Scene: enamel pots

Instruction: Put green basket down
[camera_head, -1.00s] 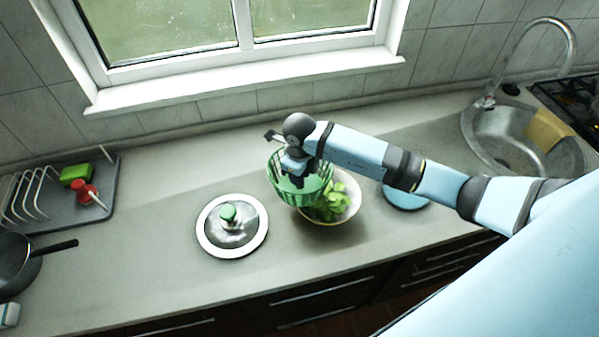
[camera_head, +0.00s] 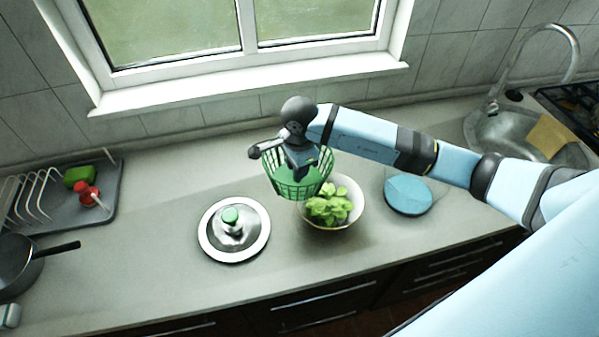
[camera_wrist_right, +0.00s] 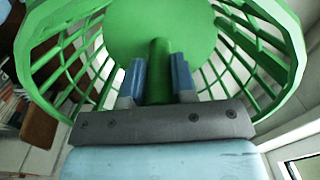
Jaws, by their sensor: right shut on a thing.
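The green basket (camera_head: 288,186) is a slatted bowl shape, held above the counter (camera_head: 150,262) just behind and left of a bowl of green leaves. My right gripper (camera_head: 300,170) reaches down into it from above. In the right wrist view, the two blue fingers of the right gripper (camera_wrist_right: 158,80) are shut on a green post in the middle of the basket (camera_wrist_right: 50,65). The basket's underside is hidden in both views. My left gripper is not in view.
The bowl (camera_head: 356,208) of leaves (camera_head: 328,207) stands right of a lid with a green knob (camera_head: 231,216). A blue round plate (camera_head: 408,194) lies further right, near the sink (camera_head: 500,135). A dish rack (camera_head: 70,215) and a pan (camera_head: 20,262) are at left. Counter behind the lid is clear.

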